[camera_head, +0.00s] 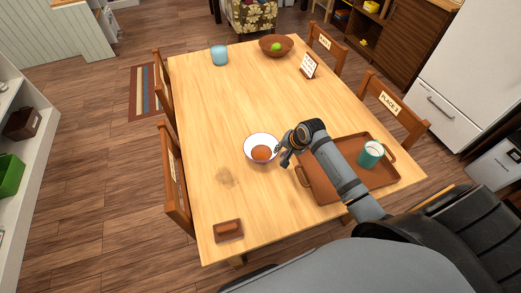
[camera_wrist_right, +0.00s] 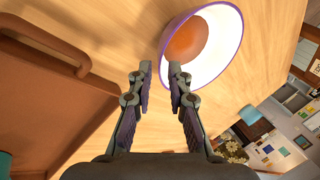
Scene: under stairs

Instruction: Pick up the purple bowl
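The purple bowl (camera_head: 255,140), white inside with a thin purple rim, stands upright on the wooden table. A brown-orange round item (camera_head: 261,153) lies in it. In the right wrist view the bowl (camera_wrist_right: 230,50) is at the top, with the brown item (camera_wrist_right: 187,42) inside. My right gripper (camera_head: 282,155) is at the bowl's right side, beside the rim. In the wrist view its fingers (camera_wrist_right: 159,72) are apart with nothing held between them; one fingertip overlaps the bowl's edge and the other is outside it. Contact cannot be told. My left gripper is not in view.
A brown tray (camera_head: 327,190) with a teal cup (camera_head: 371,153) lies right of the bowl. A small brown dish (camera_head: 228,230) is at the near left. A blue cup (camera_head: 219,55), a brown bowl (camera_head: 268,50) with green fruit and a sign (camera_head: 309,66) stand farther back. Chairs line the table.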

